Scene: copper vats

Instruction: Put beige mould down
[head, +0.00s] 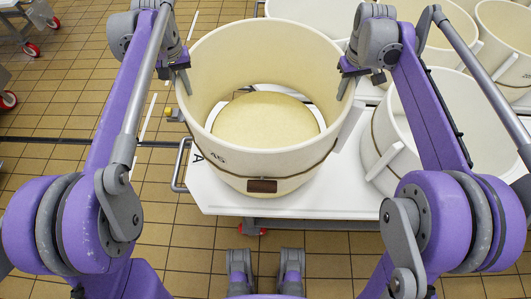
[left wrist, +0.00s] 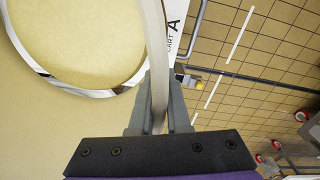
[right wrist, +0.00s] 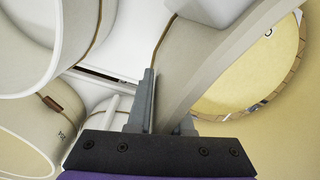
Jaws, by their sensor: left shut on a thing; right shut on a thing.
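The beige mould (head: 255,165) is a large open ring marked 45, with a thin band and a brown tag on its front. It is upright over the white cart (head: 215,190) marked A. A pale yellow disc (head: 265,118) shows inside it, with a white and dark gap around it. My left gripper (head: 182,80) is shut on the left rim; the wall also shows between its fingers in the left wrist view (left wrist: 156,60). My right gripper (head: 346,86) is shut on the right rim. I cannot tell whether the mould's underside touches the cart.
Another beige mould (head: 415,115) stands close on the right, with more at the back right. The cart's handle (head: 180,165) sticks out on the left. Tiled floor (head: 90,80) is open on the left, with red-wheeled trolleys at the far left edge.

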